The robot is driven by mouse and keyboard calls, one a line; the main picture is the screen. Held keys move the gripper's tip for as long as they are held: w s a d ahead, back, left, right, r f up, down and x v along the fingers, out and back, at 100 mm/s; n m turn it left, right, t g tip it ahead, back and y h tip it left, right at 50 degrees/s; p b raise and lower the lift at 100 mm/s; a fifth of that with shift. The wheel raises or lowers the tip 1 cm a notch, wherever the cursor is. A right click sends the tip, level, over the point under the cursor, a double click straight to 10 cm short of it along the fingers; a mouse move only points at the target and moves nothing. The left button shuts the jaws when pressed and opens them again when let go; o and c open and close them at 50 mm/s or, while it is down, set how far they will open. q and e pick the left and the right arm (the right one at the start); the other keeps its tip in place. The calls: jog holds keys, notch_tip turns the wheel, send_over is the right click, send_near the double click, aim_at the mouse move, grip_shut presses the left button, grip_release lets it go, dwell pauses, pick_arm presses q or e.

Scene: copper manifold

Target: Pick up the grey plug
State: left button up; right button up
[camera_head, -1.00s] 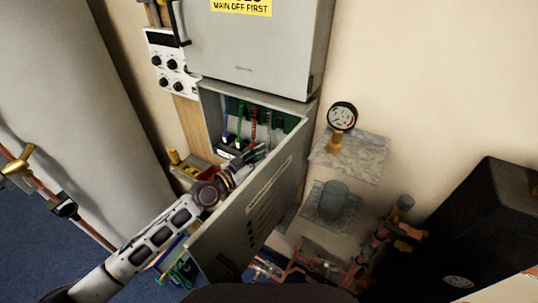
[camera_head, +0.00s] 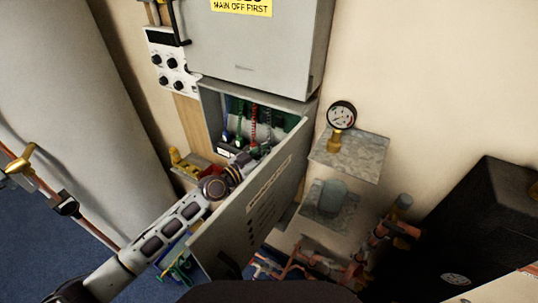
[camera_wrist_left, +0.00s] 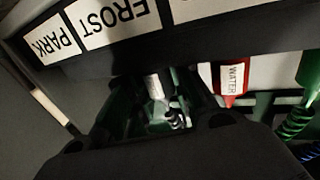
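The grey plug (camera_wrist_left: 154,88), with a pale label and a coiled cord below it, hangs under a dark ledge in the left wrist view. My left gripper (camera_wrist_left: 160,95) has its dark fingers on both sides of the plug, apart from each other; whether they touch it is unclear. In the head view my left gripper (camera_head: 251,159) reaches into the open lower cabinet (camera_head: 210,100), partly hidden by the cabinet door. I cannot pick out the grey plug there for sure. My right gripper is not in view.
A red plug labelled WATER (camera_wrist_left: 232,82) and a green plug (camera_wrist_left: 312,68) hang to the right. Labels FROST (camera_wrist_left: 115,18) and PARK (camera_wrist_left: 45,42) sit above, upside down. The open door (camera_head: 250,215) stands close beside my left arm. A gauge (camera_head: 341,115) stands right.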

pick_arm(q)
jog(key=shift+c, duration=1.2)
jog(key=shift+r+p, duration=0.35)
jog(key=shift+r, duration=0.35)
notch_tip(320, 180, up, 7)
jog(key=shift+r+p, duration=0.1)
jog(key=shift+p, duration=0.75)
jog(key=shift+r, duration=0.7)
jog(key=shift+d, duration=0.15)
